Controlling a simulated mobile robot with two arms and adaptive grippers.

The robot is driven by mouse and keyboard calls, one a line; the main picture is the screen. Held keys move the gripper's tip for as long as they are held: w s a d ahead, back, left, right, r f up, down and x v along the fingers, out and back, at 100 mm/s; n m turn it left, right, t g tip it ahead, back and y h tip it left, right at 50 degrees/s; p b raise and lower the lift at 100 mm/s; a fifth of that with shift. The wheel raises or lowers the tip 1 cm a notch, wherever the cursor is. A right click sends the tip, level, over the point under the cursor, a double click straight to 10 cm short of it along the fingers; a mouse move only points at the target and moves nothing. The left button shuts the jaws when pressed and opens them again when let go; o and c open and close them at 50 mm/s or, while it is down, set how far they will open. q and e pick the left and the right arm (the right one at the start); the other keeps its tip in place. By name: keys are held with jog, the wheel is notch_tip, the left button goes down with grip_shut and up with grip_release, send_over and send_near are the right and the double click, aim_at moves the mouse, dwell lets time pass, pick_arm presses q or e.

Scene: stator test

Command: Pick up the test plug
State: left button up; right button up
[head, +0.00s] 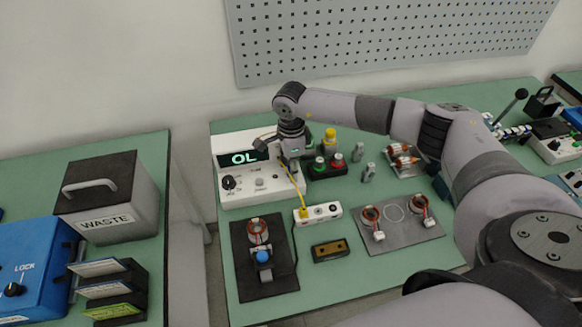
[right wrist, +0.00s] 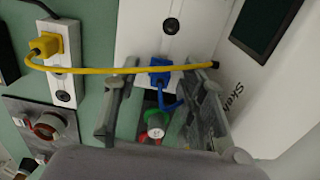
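A yellow plug (head: 303,214) sits in the white socket strip (head: 327,212). The plug also shows at the upper left of the right wrist view (right wrist: 46,45), with its yellow cable running across. A blue plug (right wrist: 160,76) with a blue cable shows between my right fingers at the white tester's edge. I cannot tell from its look which one is called the test plug. My right gripper (head: 288,170) is over the right part of the tester (head: 240,195) reading OL. Its fingers are apart, one on each side of the blue plug; contact is not clear. My left gripper is not in view.
A black box with green and red knobs (head: 338,160) stands close right of the gripper. A waste bin (head: 110,195) stands on the left table.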

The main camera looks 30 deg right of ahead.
grip_shut()
dwell(0.4)
jog(key=shift+r, duration=0.1)
jog(key=shift+w+r, duration=0.1)
jog(key=shift+r, duration=0.45)
notch_tip(320, 180, up, 19)
jog(key=b, duration=0.4)
jog(key=shift+f, duration=0.15)
